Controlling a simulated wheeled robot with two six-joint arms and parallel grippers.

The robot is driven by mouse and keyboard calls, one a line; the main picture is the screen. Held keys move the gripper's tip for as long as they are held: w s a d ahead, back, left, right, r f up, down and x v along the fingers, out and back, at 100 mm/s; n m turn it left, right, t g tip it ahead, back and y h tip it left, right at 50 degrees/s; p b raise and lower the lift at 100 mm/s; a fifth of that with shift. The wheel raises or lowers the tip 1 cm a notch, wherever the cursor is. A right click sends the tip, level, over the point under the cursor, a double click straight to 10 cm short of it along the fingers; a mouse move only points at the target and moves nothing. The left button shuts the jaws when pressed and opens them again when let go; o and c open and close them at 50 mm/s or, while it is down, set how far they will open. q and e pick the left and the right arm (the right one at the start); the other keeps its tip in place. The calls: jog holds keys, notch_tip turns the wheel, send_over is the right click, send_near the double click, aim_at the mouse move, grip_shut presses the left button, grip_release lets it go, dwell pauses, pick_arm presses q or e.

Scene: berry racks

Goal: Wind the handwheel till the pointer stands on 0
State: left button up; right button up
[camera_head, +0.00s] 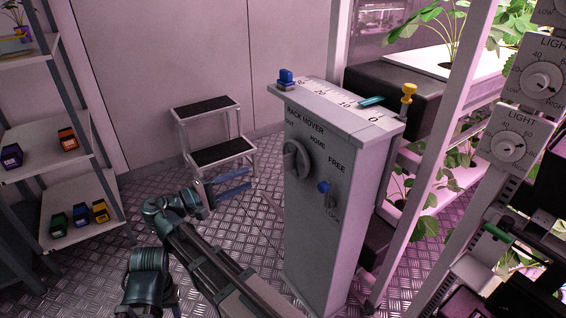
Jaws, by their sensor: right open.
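The grey pedestal marked RACK MOVER (333,225) stands upright right of the middle. A round grey wheel (296,161) sits on its front face and looks like the handwheel. The top carries a printed scale (345,102) with 0 at its right end. A teal pointer (371,101) lies across the scale a little to the left of the 0; its exact reading is too small to tell. My right gripper (250,179) is open and empty, left of the wheel and apart from it, fingers pointing right. My left gripper is not in view.
A blue lever (324,187) sits below FREE, near LOCK. A step stool (220,155) is behind; a shelf (70,150) stands left, plant racks (450,100) right.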

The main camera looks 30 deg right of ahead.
aim_at(284, 162)
jog(key=w+d+n, duration=0.1)
jog(key=d+n, duration=1.3)
jog(key=n, duration=0.3)
jog(key=shift+r, duration=0.15)
jog(key=shift+a, duration=0.1)
jog(key=shift+c, duration=0.3)
grip_shut()
